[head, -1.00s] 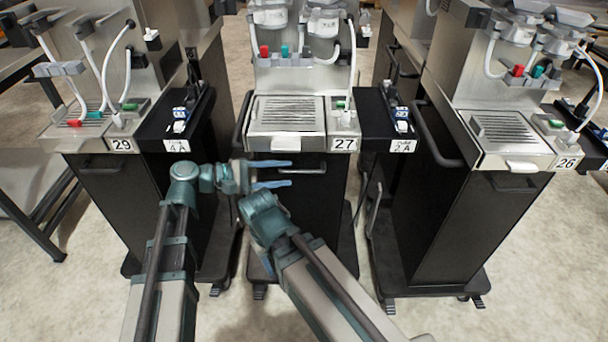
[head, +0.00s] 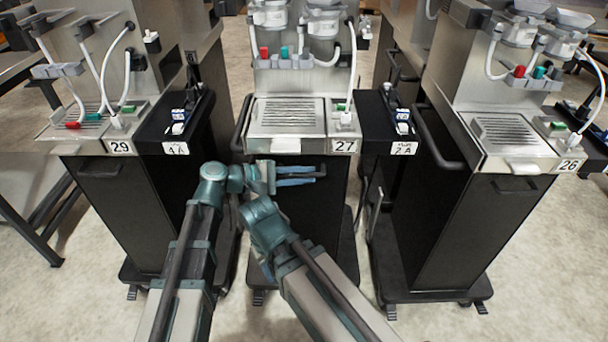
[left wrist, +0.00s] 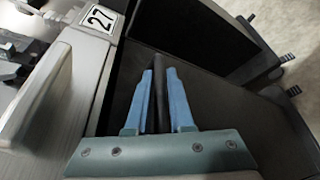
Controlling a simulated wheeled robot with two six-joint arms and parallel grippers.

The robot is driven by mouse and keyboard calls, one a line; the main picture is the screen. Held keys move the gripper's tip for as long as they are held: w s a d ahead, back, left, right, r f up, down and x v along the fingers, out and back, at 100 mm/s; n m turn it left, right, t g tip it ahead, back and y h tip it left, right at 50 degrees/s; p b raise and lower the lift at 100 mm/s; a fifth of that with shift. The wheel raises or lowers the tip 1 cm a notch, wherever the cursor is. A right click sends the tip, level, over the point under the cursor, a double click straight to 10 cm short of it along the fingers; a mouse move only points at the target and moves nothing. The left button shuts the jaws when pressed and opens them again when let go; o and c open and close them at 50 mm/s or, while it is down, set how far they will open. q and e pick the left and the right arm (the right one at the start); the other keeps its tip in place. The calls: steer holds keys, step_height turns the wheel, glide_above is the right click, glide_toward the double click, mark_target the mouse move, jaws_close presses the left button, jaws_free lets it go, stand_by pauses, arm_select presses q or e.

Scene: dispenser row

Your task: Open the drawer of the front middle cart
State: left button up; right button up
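The front middle cart is the one labelled 27, with a dark front (head: 305,215) below its steel top. A dark bar handle runs across the top of that front; its right end shows in the head view (head: 322,170), and the bar shows in the left wrist view (left wrist: 158,92). The drawer front looks flush with the cart. My left gripper (head: 296,176) has its blue fingers on either side of this handle, closed close around it; the fingers also show in the left wrist view (left wrist: 160,95). My right arm crosses in front of the cart, and its gripper is not visible.
Cart 29 (head: 105,205) stands at left and cart 26 (head: 470,225) at right. Dark side shelves, 4A (head: 165,133) and 2A (head: 385,130), sit between the carts. A pale pull tab (head: 286,145) sits above the handle. Floor is clear in front.

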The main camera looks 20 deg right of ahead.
arm_select(q)
jaws_close()
steer(key=shift+s+a, duration=0.1)
stand_by(1.1)
